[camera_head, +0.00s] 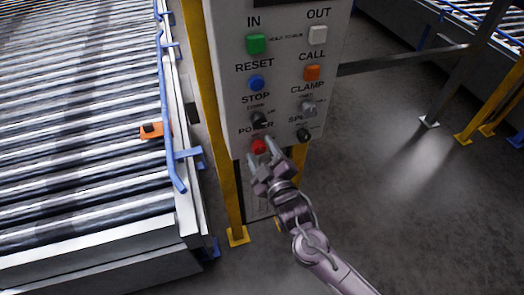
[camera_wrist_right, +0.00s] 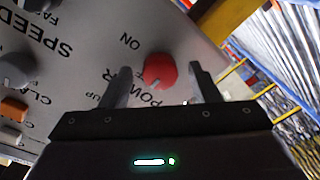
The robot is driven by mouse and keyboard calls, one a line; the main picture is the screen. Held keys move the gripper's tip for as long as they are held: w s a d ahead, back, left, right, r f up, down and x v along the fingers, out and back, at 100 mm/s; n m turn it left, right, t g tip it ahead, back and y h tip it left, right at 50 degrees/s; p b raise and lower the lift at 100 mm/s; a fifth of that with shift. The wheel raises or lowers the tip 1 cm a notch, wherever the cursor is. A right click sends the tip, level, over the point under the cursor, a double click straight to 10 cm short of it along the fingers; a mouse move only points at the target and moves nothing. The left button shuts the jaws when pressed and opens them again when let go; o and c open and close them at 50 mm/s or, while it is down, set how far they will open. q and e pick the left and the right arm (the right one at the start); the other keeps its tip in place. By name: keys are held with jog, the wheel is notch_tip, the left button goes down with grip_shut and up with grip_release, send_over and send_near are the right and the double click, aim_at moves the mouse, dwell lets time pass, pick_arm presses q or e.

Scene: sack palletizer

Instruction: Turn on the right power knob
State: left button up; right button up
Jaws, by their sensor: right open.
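The red power knob (camera_head: 259,147) is at the bottom left of the grey control panel (camera_head: 340,40), under the POWER label. My right gripper (camera_head: 262,150) is at this knob, coming from below right. In the right wrist view the red knob (camera_wrist_right: 160,71) sits between the two open fingertips (camera_wrist_right: 159,78), with a visible gap on each side. The ON mark shows beside the knob. My left gripper is not in view.
A black speed knob (camera_head: 304,135) is right of the power knob. A black knob (camera_head: 259,119) and a grey clamp knob (camera_head: 308,109) are above. A roller conveyor (camera_head: 80,150) with a blue rail (camera_head: 165,90) lies left. Open floor is on the right.

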jog(key=c, duration=1)
jog(key=m, duration=0.4)
jog(key=shift+f+m, duration=0.1)
jog(key=shift+m, duration=0.3)
jog(key=m, duration=0.4)
jog(key=shift+m+b, duration=0.35)
jog(key=shift+m, duration=0.05)
jog(key=m, duration=0.4)
jog(key=shift+m+t, duration=0.3)
jog(key=shift+t, duration=0.1)
jog(key=shift+m+h, duration=0.3)
jog(key=shift+m, duration=1.8)
